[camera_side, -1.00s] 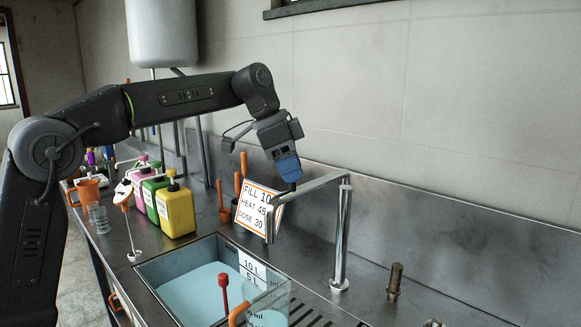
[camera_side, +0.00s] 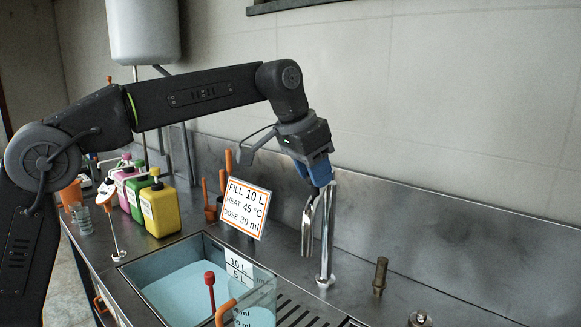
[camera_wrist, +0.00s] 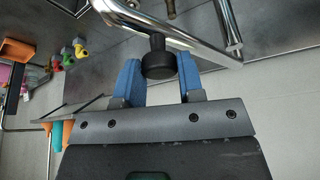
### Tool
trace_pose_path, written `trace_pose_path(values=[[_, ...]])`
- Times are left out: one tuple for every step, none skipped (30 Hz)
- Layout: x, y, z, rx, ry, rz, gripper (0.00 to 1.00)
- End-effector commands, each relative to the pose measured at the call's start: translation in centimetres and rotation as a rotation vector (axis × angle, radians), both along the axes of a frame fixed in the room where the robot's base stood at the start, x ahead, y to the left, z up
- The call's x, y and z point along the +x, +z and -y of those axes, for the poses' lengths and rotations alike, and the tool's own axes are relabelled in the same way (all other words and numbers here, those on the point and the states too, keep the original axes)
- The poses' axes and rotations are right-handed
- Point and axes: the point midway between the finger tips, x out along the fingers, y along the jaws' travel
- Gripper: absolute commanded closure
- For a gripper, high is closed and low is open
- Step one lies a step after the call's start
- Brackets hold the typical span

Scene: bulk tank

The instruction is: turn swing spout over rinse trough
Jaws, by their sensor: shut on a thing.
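The chrome swing spout (camera_side: 308,222) sits on an upright post (camera_side: 327,245) behind the sink. In the side view its downturned end hangs close to the left of the post, and the spout appears foreshortened. My gripper (camera_side: 321,180) is at the top of the spout, with blue fingers pointing down. In the wrist view my gripper (camera_wrist: 160,82) has its blue fingers on either side of a black knob (camera_wrist: 158,60) on the chrome spout (camera_wrist: 150,22). It is shut on this knob. I cannot clearly identify the rinse trough.
A sink (camera_side: 125,272) of pale blue liquid lies in front. A clear measuring jug (camera_side: 262,296) stands by slotted grating (camera_side: 298,312). A sign (camera_side: 243,207) stands behind the sink. Yellow (camera_side: 159,208), green and pink bottles are at left. A short metal fitting (camera_side: 380,275) rises at right.

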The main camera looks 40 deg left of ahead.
Motion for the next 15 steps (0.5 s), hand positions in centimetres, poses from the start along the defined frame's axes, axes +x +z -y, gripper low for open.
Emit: trace_pose_path(values=[[0.4, 0.0, 1.1, 0.001, 0.035, 0.002, 1.00], [0.7, 0.0, 1.5, 0.001, 0.064, 0.003, 1.00], [1.0, 0.0, 2.0, 0.001, 0.096, 0.001, 1.00], [1.2, 0.0, 2.3, 0.000, 0.119, 0.003, 1.00], [1.4, 0.0, 2.7, -0.001, 0.139, 0.002, 1.00], [1.6, 0.0, 3.0, 0.001, 0.164, 0.001, 1.00], [1.8, 0.0, 3.3, 0.000, 0.181, 0.001, 1.00], [2.0, 0.0, 3.5, -0.001, 0.198, 0.002, 1.00], [2.2, 0.0, 3.8, 0.000, 0.219, 0.001, 1.00], [2.4, 0.0, 4.0, -0.001, 0.233, 0.001, 1.00], [2.5, 0.0, 4.2, -0.001, 0.247, 0.002, 1.00], [2.7, 0.0, 4.4, -0.002, 0.265, 0.001, 1.00], [2.9, 0.0, 4.6, -0.001, 0.276, 0.001, 1.00], [3.0, 0.0, 4.8, -0.001, 0.288, 0.001, 1.00], [3.2, 0.0, 5.0, -0.002, 0.301, 0.001, 1.00]])
